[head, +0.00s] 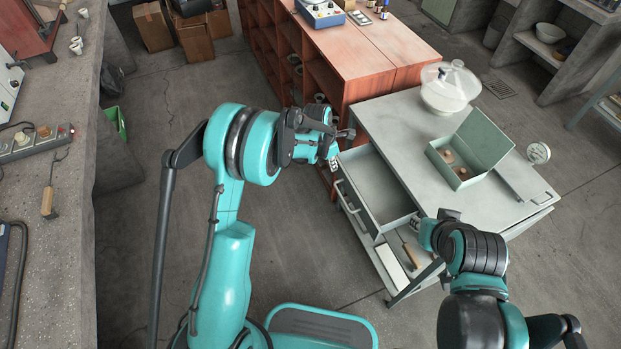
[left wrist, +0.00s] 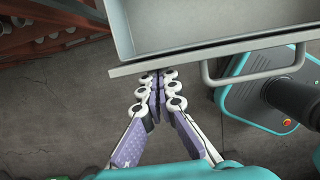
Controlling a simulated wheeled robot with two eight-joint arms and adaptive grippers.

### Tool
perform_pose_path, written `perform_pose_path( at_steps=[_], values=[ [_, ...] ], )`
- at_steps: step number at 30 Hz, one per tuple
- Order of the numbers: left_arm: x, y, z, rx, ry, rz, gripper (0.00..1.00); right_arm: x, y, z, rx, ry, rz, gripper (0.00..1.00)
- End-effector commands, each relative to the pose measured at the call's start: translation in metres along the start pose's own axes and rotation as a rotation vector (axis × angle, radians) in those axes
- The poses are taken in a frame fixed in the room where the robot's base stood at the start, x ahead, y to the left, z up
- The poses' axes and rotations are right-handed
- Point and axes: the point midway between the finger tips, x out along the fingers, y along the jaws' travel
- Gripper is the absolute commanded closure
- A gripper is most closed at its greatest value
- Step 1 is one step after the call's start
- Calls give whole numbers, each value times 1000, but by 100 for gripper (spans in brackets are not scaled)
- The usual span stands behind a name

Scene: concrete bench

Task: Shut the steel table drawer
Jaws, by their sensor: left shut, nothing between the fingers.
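The steel table (head: 400,120) stands at the right of the head view. Its grey drawer (head: 382,190) is pulled out towards the left, and its inside looks empty. My left gripper (head: 338,150) is shut and empty at the far end of the drawer front. In the left wrist view, the closed fingertips (left wrist: 159,76) are at the outer face of the drawer front (left wrist: 190,57), left of the bar handle (left wrist: 235,80). I cannot tell whether they touch. My right gripper (head: 428,236) is beside the table's near side; its fingers are unclear.
An open green box (head: 465,170), a glass dome (head: 449,88) and a dial gauge (head: 538,153) are on or by the tabletop. A shelf below the drawer holds a brush-like tool (head: 410,250). A red cabinet (head: 345,55) adjoins behind. The floor left of the drawer is clear.

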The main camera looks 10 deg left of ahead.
Motion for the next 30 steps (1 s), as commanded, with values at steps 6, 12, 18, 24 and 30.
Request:
perform_pose_path(
  at_steps=[6, 12, 18, 24, 30],
  values=[
    [17, -1, 65, 5, -1, -2, 100, -1, 0, -1, 0, 1, 0, 74],
    [27, 0, 108, 2, 0, 0, 100, -2, 0, -2, 0, 0, 0, 74],
    [33, 1, 131, 0, 0, 0, 100, -3, 0, -2, 0, 0, 0, 74],
    [34, 0, 138, 0, -2, 0, 100, -3, 0, -2, 0, 0, 0, 74],
    [34, 0, 140, 1, -5, 1, 100, -3, 0, -2, 0, 0, 0, 74]
  ],
)
